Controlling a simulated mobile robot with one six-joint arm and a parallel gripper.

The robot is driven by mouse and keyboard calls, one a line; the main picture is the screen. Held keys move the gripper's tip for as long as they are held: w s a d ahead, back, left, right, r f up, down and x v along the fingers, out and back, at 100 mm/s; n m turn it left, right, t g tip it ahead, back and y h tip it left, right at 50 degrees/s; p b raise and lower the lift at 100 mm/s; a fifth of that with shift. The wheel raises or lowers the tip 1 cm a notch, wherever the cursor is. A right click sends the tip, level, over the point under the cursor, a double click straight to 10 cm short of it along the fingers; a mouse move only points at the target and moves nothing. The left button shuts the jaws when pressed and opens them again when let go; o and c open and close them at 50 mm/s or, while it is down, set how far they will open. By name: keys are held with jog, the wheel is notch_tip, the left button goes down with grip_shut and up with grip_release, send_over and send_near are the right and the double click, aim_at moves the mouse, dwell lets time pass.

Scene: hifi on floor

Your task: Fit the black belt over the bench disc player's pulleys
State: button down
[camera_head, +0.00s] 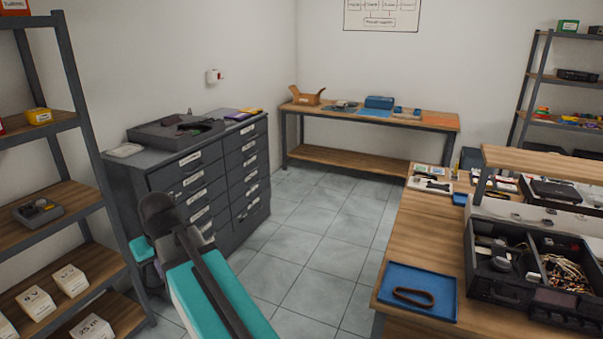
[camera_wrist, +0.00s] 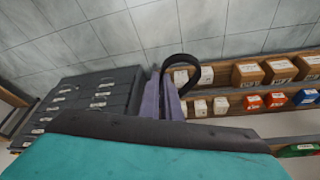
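My gripper (camera_wrist: 164,78) shows in the wrist view as two purple-grey fingers close together. A black belt (camera_wrist: 183,56) forms a loop at their tips, and the fingers appear shut on it. In the head view my arm hides the gripper and this belt. Another belt loop, dark brown, (camera_head: 413,297) lies on a blue tray (camera_head: 390,277) on the right bench. An open dark case with mechanical parts (camera_head: 475,265) stands to the right of that tray. An open dark grey unit (camera_head: 160,135) sits on the drawer cabinet. I cannot tell which is the bench disc player; no pulleys are clear.
The drawer cabinet (camera_head: 205,175) stands by the left wall, behind my arm. A shelf rack (camera_head: 75,90) with white boxes is at the left. A wooden workbench (camera_head: 425,235) fills the right. A back table (camera_head: 370,115) stands by the wall. The tiled floor between is clear.

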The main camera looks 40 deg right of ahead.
jog(key=s+d+f, duration=0.1)
jog(key=d, duration=0.1)
jog(key=s+d+f, duration=0.1)
jog(key=s+f, duration=0.1)
jog(key=shift+d+f, duration=0.25)
jog(key=shift+d, duration=0.1)
jog(key=shift+s+a, duration=0.1)
